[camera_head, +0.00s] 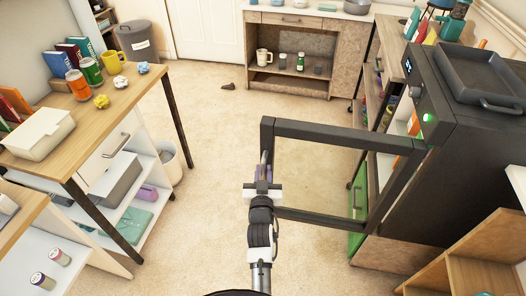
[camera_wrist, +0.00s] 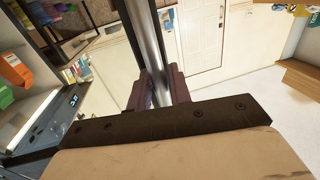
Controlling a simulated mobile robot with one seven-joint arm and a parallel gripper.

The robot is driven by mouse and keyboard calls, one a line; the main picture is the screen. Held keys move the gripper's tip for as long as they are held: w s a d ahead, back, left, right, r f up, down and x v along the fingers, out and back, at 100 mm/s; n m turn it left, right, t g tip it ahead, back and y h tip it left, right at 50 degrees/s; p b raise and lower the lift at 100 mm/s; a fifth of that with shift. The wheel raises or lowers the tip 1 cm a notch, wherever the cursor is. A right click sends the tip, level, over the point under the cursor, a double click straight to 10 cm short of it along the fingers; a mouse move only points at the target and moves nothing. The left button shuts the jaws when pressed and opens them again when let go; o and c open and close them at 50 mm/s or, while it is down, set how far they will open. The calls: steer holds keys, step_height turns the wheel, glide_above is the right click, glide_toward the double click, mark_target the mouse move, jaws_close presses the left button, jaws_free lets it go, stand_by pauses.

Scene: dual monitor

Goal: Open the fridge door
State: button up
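The black fridge (camera_head: 450,150) stands at the right in the head view, with a small green light on its top front. Its black-framed door (camera_head: 340,133) stands swung well open, reaching left from the fridge into the room. My gripper (camera_head: 263,172) is at the door's free edge. In the wrist view, the two purplish fingers of my gripper (camera_wrist: 160,88) flank a silver upright handle bar (camera_wrist: 155,45) and appear closed on it. The lit fridge interior (camera_wrist: 25,75) shows at the left of the wrist view.
A wooden-topped desk (camera_head: 140,88) with cans, a mug and books is at the left. A grey bin (camera_head: 138,42) and a wooden cabinet (camera_head: 335,45) stand at the back. A wooden shelf (camera_head: 470,255) is at the lower right. The floor (camera_head: 215,130) between is mostly clear.

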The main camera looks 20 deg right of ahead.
mark_target(263, 126)
step_height(263, 126, up, 19)
stand_by(0.4)
